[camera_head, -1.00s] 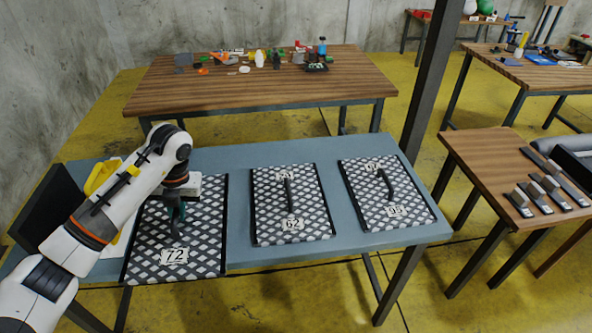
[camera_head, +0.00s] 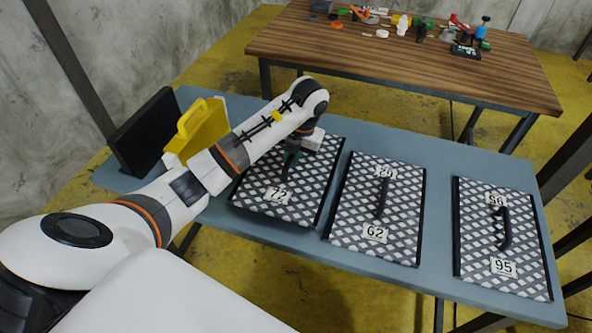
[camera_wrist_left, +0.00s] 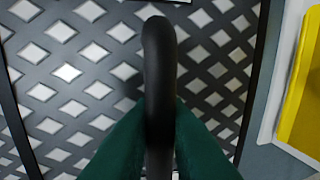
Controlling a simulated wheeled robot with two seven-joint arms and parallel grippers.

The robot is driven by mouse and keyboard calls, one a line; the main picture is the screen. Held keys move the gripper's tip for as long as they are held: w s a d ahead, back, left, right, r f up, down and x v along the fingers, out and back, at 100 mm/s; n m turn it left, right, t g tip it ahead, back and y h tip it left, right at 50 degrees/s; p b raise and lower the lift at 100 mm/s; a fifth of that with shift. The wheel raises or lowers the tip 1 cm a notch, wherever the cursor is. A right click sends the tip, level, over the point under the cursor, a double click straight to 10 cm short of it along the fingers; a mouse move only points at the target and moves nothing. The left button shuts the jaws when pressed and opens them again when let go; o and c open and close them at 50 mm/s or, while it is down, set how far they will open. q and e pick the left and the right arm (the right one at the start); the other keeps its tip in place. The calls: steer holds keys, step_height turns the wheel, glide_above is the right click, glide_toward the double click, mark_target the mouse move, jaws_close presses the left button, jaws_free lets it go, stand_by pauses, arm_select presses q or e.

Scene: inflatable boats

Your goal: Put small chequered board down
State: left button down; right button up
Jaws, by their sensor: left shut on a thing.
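Three chequered boards with black side rails and black handles are at the grey-blue table. The leftmost, numbered 72 (camera_head: 310,190), is flat under my left gripper (camera_head: 289,166). That gripper is shut on its black handle; in the left wrist view the green fingers (camera_wrist_left: 160,125) pinch the curved handle (camera_wrist_left: 158,55). I cannot tell whether this board touches the table or hovers slightly above it. The middle board, numbered 62 (camera_head: 345,205), and the right board, numbered 95 (camera_head: 480,240), lie flat on the table. My right gripper is not in view.
The grey-blue table (camera_head: 450,150) has a bare strip behind the boards. A yellow case (camera_head: 205,125) and a black panel (camera_head: 148,130) stand at its left end. A wooden table (camera_head: 400,75) with small objects stands behind.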

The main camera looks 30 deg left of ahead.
arm_select(q)
steer(key=shift+f, duration=0.55)
step_height(320, 180, down, 3)
steer(key=shift+r, duration=0.1)
steer(key=shift+f, duration=0.2)
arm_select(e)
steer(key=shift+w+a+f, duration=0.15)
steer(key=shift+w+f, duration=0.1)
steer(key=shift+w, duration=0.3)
arm_select(q)
steer(key=c, duration=1.4)
jaws_free()
